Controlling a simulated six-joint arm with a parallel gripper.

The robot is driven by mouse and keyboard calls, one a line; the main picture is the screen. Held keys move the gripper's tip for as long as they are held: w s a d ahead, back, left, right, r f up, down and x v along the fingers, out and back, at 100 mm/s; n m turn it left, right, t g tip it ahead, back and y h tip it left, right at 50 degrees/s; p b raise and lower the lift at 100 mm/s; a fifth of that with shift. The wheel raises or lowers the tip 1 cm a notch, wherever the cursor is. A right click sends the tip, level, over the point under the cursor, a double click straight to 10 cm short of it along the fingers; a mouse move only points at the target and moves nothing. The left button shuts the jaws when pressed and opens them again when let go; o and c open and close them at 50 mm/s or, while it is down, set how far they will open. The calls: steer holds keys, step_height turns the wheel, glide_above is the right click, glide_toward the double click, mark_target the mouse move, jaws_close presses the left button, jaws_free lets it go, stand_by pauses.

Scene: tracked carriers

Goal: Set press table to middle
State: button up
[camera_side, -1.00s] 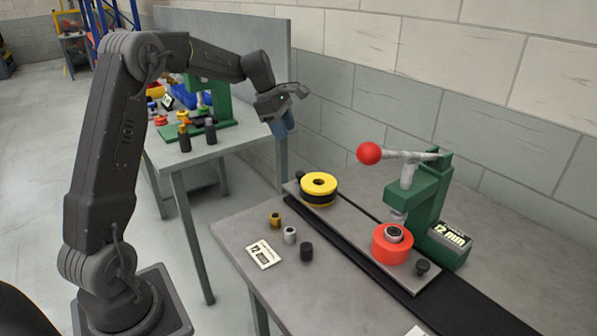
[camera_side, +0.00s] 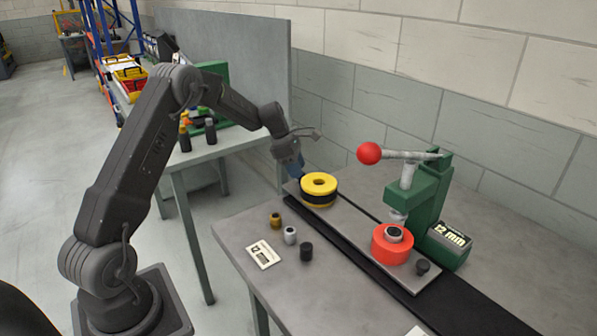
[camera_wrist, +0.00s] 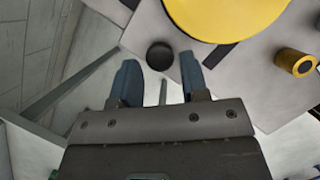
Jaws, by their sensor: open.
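The press table is a long grey plate (camera_side: 350,226) lying along a black track (camera_side: 335,245). It bears a yellow carrier (camera_side: 319,184) at its far left end and a red-orange carrier (camera_side: 392,252) under the green press (camera_side: 428,200). A black knob (camera_side: 422,267) stands at its near right end. My gripper (camera_side: 298,174) is open just above the far left end. In the wrist view a second black knob (camera_wrist: 160,55) shows between and slightly beyond my two blue fingertips; nothing is gripped. In the side view my fingers largely hide that knob.
A brass bush (camera_side: 275,219), a grey bush (camera_side: 290,235), a black bush (camera_side: 306,251) and a label card (camera_side: 263,254) lie on the bench left of the track. The press's red-balled lever (camera_side: 369,153) sticks out left.

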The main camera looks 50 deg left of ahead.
steer(key=shift+x, duration=0.85)
steer(key=shift+c, duration=0.2)
steer(key=shift+r, duration=0.1)
jaws_close()
